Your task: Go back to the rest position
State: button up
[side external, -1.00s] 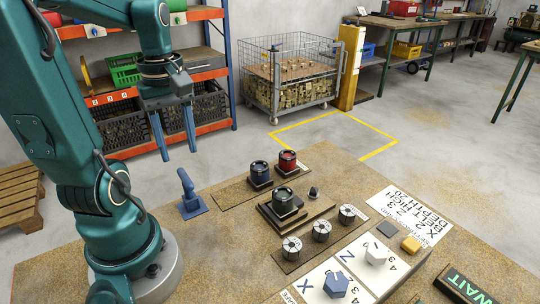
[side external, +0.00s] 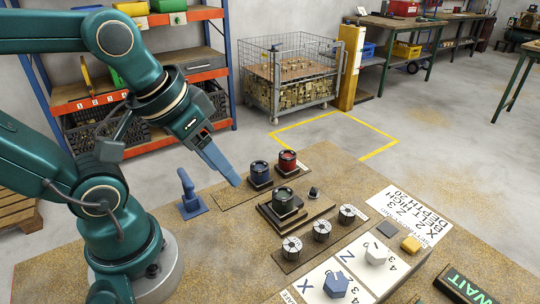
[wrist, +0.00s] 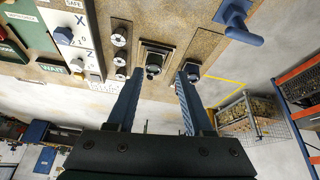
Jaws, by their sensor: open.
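My gripper (side external: 236,182) is tilted, its blue fingers pointing down and to the right over the bench. In the wrist view, my gripper (wrist: 158,74) is open, its two fingers apart with nothing seen held between them. In the side view the fingertips show just left of the blue-topped round part (side external: 260,170) and above the bench. I cannot tell the exact gap from the fingertips to the bench.
A blue lever stand (side external: 190,196) stands on the bench left of the fingertips. A red-topped part (side external: 287,160) stands behind. Several silver discs (side external: 321,231), a white panel with blue (side external: 336,285) and white knobs, and a WAIT sign (side external: 470,290) lie nearer. A wire cage (side external: 292,75) stands on the floor.

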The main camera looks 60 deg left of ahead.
jog(key=shift+s+d+f+m, duration=0.1)
jog(key=shift+d+m, duration=0.55)
jog(key=shift+m, duration=0.15)
